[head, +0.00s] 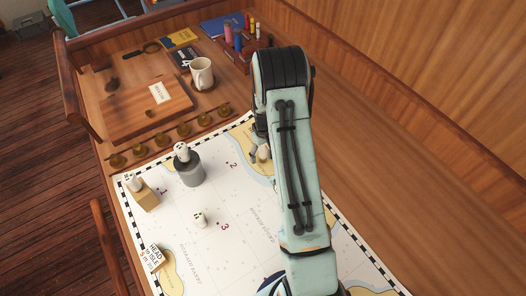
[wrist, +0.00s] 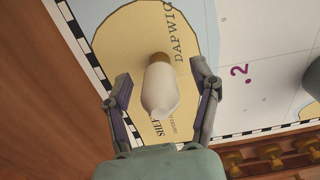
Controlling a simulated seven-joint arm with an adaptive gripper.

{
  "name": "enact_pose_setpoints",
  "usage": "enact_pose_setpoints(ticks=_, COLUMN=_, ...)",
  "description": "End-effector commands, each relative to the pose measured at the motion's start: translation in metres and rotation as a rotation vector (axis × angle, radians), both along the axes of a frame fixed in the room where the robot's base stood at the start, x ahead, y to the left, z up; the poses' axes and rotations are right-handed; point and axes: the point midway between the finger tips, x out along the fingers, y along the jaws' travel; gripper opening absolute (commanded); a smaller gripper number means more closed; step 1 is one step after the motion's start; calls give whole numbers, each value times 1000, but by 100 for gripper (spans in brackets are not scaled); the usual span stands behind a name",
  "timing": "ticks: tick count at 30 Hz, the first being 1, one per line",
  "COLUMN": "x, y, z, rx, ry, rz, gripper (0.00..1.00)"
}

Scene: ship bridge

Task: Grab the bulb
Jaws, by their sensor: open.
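A white bulb with a brownish base (wrist: 160,90) is over a tan land patch on the chart in the wrist view. It lies between the two open fingers of my gripper (wrist: 162,100), with gaps on both sides. I cannot tell how far the fingertips reach down beside it. In the head view the bulb (head: 263,153) is a small pale shape partly hidden by my arm. My gripper (head: 259,145) is mostly hidden there behind the arm.
The chart (head: 240,255) holds a grey cylinder (head: 190,171) and a wooden block (head: 147,198), each with a white piece on top, a small white piece (head: 200,219) and a sign card (head: 153,257).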

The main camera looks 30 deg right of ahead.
Motion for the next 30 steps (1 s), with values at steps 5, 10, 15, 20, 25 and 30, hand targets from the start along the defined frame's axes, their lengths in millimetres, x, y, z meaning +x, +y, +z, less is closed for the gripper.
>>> enact_pose_setpoints(ticks=5, x=0, y=0, z=0, rx=0, ry=0, rz=0, gripper=39)
enact_pose_setpoints(ticks=10, x=0, y=0, z=0, rx=0, ry=0, rz=0, gripper=9)
enact_pose_setpoints(ticks=15, x=0, y=0, z=0, rx=0, ry=1, rz=0, gripper=9)
enact_pose_setpoints(ticks=20, x=0, y=0, z=2, rx=0, ry=1, rz=0, gripper=9)
enact_pose_setpoints(ticks=25, x=1, y=0, z=15, rx=-1, ry=-2, rz=0, gripper=9)
enact_pose_setpoints(ticks=30, x=-13, y=5, z=50, rx=-2, ry=-2, rz=-1, gripper=9)
